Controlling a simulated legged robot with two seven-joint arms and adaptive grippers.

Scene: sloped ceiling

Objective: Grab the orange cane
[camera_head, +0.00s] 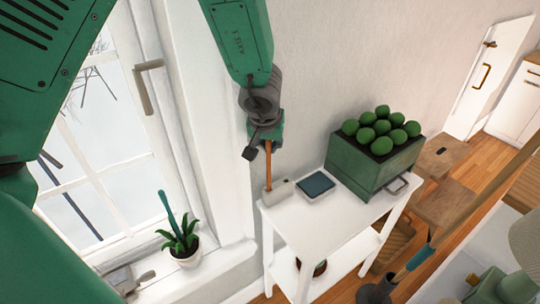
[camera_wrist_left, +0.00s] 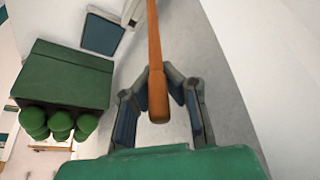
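The orange cane (camera_head: 268,174) stands roughly upright, its lower end at a small pale holder (camera_head: 279,190) on the white table (camera_head: 318,215). My left gripper (camera_head: 264,137) is at the cane's upper end. In the left wrist view the cane (camera_wrist_left: 155,45) runs between the two fingers, its end inside the gripper (camera_wrist_left: 158,75). The fingertips are closed in on both sides of the cane and appear to touch it. My right gripper is out of view.
A green crate of green balls (camera_head: 370,165) and a dark-screened flat device (camera_head: 315,184) are on the table. A potted plant (camera_head: 182,246) stands on the windowsill at left. The wall rises close behind the gripper. Wooden stools (camera_head: 442,163) stand at right.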

